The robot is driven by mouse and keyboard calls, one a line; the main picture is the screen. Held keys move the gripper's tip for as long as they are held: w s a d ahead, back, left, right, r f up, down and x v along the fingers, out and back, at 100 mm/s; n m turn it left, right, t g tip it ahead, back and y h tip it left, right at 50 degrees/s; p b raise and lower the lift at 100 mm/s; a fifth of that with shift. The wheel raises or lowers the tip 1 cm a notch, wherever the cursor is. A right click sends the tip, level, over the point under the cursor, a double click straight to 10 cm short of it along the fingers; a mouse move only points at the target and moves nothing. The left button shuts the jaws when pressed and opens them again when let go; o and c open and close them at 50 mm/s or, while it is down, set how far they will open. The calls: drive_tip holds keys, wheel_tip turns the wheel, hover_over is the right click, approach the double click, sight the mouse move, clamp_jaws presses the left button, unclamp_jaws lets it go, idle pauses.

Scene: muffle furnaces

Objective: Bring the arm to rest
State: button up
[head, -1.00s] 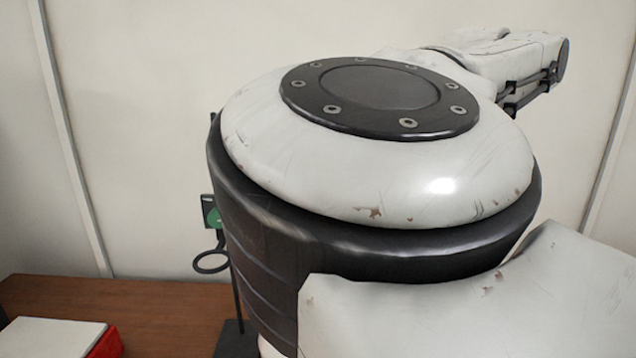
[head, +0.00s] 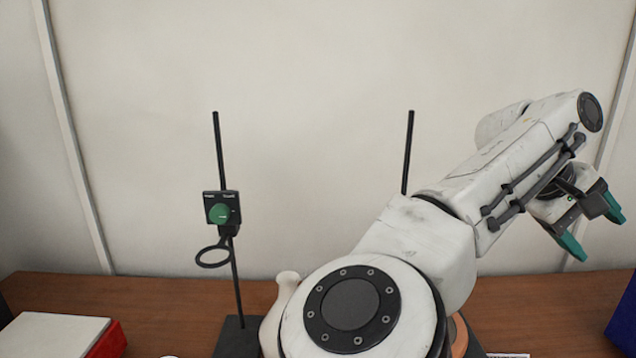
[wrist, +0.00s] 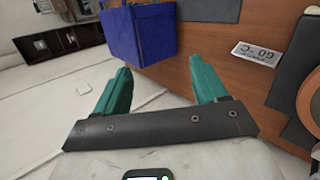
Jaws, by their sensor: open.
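My gripper (head: 590,232) is at the right of the head view, at the end of my white arm. Its two green-tipped fingers are spread apart with nothing between them. It hangs in front of the pale wall, above the right part of the wooden table (head: 540,300). In the wrist view my gripper (wrist: 160,88) also shows open and empty, with the table edge and floor beyond the fingers.
A stand with a ring and green-knobbed box (head: 221,210) is left of my arm; another rod (head: 408,150) rises behind. A red-and-white item (head: 60,335) lies front left. A blue box (wrist: 140,35) and a label card (wrist: 254,53) are near the gripper.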

drive_tip(key=s+d+r+n+g+h, duration=0.1)
drive_tip(key=s+d+r+n+h, duration=0.25)
drive_tip(key=d+r+h, duration=0.35)
wheel_tip(320, 180, up, 6)
drive_tip(key=d+n+t+h, duration=0.2)
drive_tip(key=n+t+h, duration=0.1)
drive_tip(key=n+h, duration=0.5)
drive_tip(key=w+a+f+n+t+y, duration=0.25)
drive_tip(key=a+n+t+y, duration=0.4)
drive_tip(key=n+t, duration=0.8)
drive_tip(key=w+a+f+n+t+y, duration=0.25)
drive_tip(key=a+n+t+y, duration=0.4)
drive_tip(key=n, duration=1.25)
drive_tip(key=s+a+f+n+g+y, duration=0.1)
drive_tip(key=a+f+n+g+y, duration=0.4)
drive_tip(key=f+n, duration=0.55)
drive_tip(key=s+a+f+n+y, duration=0.25)
drive_tip(key=f+n+y, duration=0.55)
drive_tip(key=f, duration=0.6)
drive_tip(key=s+a+f+n+g, duration=0.3)
drive_tip(key=s+f+n+g, duration=0.25)
drive_tip(key=s+f, duration=0.6)
drive_tip(key=s+f+n+g, duration=0.1)
drive_tip(key=s+f+g, duration=0.4)
drive_tip(key=s+f, duration=0.3)
drive_tip(key=s+f+n+g+h, duration=0.1)
drive_tip(key=s+f+g, duration=0.4)
drive_tip(key=s, duration=0.9)
wheel_tip(320, 180, down, 3)
drive_tip(key=shift+f, duration=0.15)
